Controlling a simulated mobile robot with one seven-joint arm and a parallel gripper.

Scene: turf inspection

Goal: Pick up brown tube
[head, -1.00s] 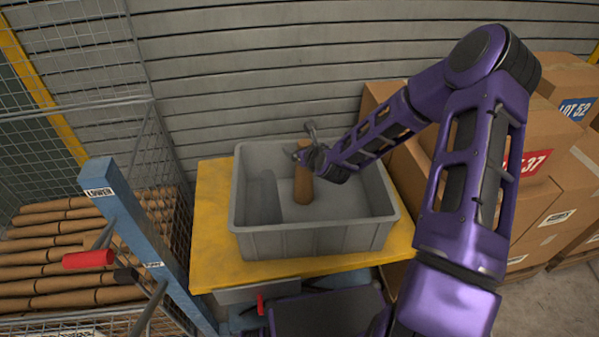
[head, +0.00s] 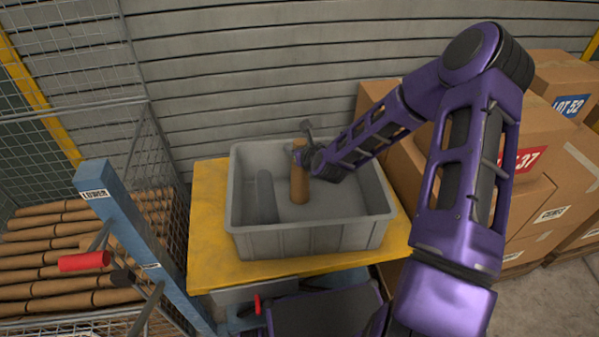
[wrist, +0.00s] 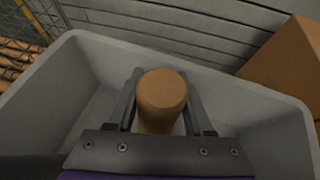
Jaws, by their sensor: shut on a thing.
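The brown tube (head: 299,184) stands about upright inside the grey bin, and its round top end (wrist: 162,90) shows in the wrist view. My gripper (head: 300,157) is at the upper part of the tube and shut on it. In the wrist view, one finger of my gripper (wrist: 161,103) lies along each side of the tube. I cannot tell whether the tube's lower end touches the bin floor.
The grey bin (head: 315,236) sits on a yellow-topped table (head: 210,225). Cardboard boxes (head: 540,140) are stacked on the right. A wire cage on the left holds several brown tubes (head: 60,250). A blue post (head: 135,235) with a red handle (head: 84,261) stands beside the cage.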

